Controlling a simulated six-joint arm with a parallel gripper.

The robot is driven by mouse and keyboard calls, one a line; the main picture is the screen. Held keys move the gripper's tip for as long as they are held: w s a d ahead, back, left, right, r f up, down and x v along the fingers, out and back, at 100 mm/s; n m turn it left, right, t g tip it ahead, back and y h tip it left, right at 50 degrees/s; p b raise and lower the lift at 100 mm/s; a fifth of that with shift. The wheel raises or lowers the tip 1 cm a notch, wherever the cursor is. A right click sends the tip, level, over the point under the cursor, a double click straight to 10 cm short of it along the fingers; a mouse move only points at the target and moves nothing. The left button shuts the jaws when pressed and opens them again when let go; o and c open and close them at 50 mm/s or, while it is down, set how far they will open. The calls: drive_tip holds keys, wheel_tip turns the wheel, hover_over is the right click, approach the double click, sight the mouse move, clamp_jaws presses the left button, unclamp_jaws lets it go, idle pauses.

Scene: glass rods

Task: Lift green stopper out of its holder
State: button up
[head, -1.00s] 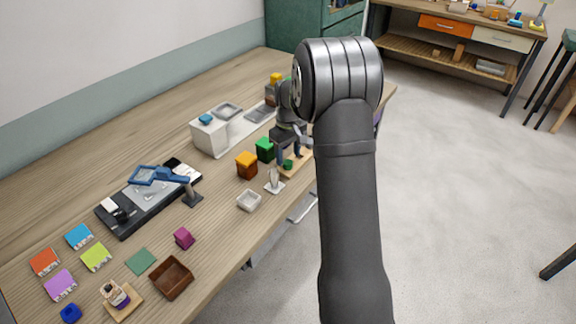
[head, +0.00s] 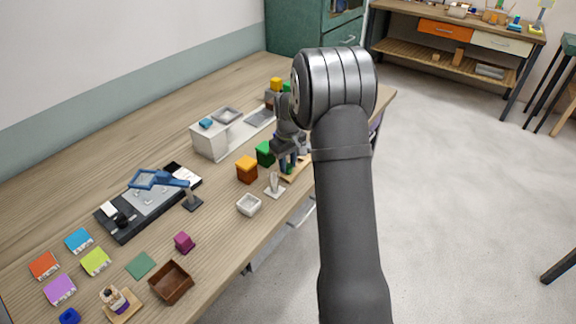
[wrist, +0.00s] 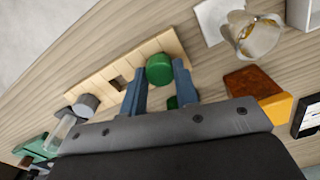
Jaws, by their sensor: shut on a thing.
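The green stopper (wrist: 160,68) is a round green cap between my two blue fingertips in the wrist view. It sits over the pale wooden holder (wrist: 150,48), a strip with a square hole (wrist: 120,82) beside the stopper. I cannot tell if the stopper is still seated or slightly raised. My gripper (wrist: 161,72) is shut on it. In the head view my gripper (head: 287,165) is low over the holder (head: 300,166) at the table's right edge, and the fingers mostly hide the stopper. A grey cylinder (wrist: 85,105) stands at the holder's other end.
A green box (head: 265,153) and an orange-topped box (head: 247,169) stand just left of my gripper. A clear piece on a white base (head: 274,186) and a white dish (head: 248,204) are in front. A white stand (head: 210,140) is behind to the left.

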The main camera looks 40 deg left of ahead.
sight(291, 166)
drive_tip(key=r, duration=0.2)
drive_tip(key=d+r, duration=0.1)
drive_tip(key=r, duration=0.1)
drive_tip(key=shift+w+r, duration=0.15)
drive_tip(key=shift+r, duration=0.1)
drive_tip(key=w+d+r, duration=0.2)
drive_tip(key=d+r, duration=0.4)
drive_tip(key=d, duration=0.4)
drive_tip(key=shift+w+d, duration=0.2)
